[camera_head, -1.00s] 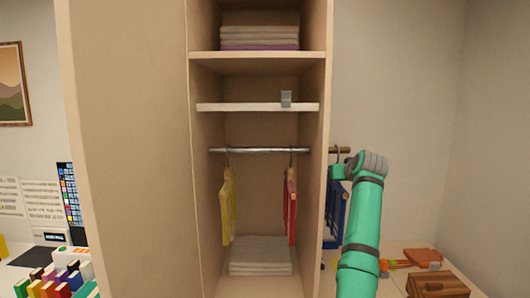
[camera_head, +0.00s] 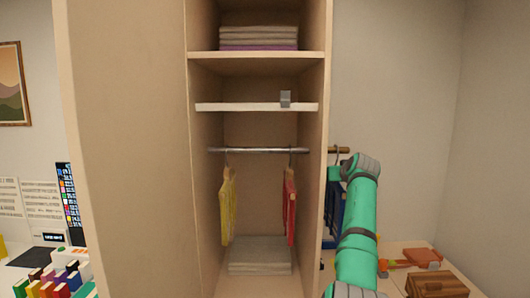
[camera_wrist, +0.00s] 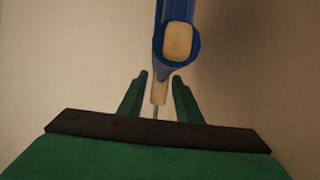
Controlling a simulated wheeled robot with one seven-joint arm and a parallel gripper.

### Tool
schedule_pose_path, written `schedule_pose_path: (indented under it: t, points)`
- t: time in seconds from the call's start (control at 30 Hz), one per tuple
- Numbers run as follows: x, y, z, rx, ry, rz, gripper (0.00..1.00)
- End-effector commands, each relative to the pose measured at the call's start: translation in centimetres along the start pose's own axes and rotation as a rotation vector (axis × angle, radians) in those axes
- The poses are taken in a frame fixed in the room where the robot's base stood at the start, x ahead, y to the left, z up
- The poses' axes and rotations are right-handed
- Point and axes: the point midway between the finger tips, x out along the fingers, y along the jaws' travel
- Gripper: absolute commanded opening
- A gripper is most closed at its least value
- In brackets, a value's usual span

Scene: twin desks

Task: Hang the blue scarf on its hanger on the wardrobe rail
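The blue scarf (camera_head: 336,222) hangs on its hanger from a short wooden peg (camera_head: 339,150) to the right of the wardrobe, partly hidden by my arm. My gripper (camera_head: 334,173) is beside the top of this hanger. In the wrist view, the blue scarf (camera_wrist: 177,75) and the hanger's pale wooden part (camera_wrist: 159,92) lie ahead, with the neck between the fingertips of my gripper (camera_wrist: 160,88). The fingers look open, with a gap on each side. The wardrobe rail (camera_head: 260,151) carries a yellow garment (camera_head: 227,208) at left and a red garment (camera_head: 290,208) at right.
The wardrobe's right side wall (camera_head: 318,190) stands between the rail and my gripper. A white shelf (camera_head: 250,107) with a small grey block (camera_head: 285,99) is above the rail. Folded cloth (camera_head: 258,255) lies below. The rail's middle is free. A wooden box (camera_head: 437,285) is at lower right.

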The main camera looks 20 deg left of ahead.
Motion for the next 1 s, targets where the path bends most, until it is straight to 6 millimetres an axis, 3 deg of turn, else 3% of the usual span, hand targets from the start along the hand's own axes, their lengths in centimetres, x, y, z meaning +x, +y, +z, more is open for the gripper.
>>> schedule_pose_path:
  t: [0.03, 0.1, 0.17, 0.2, 0.27, 1.0]
  points:
    - [0.0, 0.0, 0.0, 0.000, 0.000, 0.000, 0.18]
    - [0.0, 0.0, 0.0, 0.000, 0.000, 0.000, 0.08]
    - [0.0, 0.0, 0.0, 0.000, 0.000, 0.000, 0.08]
    - [0.0, 0.0, 0.0, 0.000, 0.000, 0.000, 0.14]
    - [0.0, 0.0, 0.0, 0.000, 0.000, 0.000, 0.00]
    - [-0.8, 0.0, -1.8, 0.001, 0.001, 0.001, 0.00]
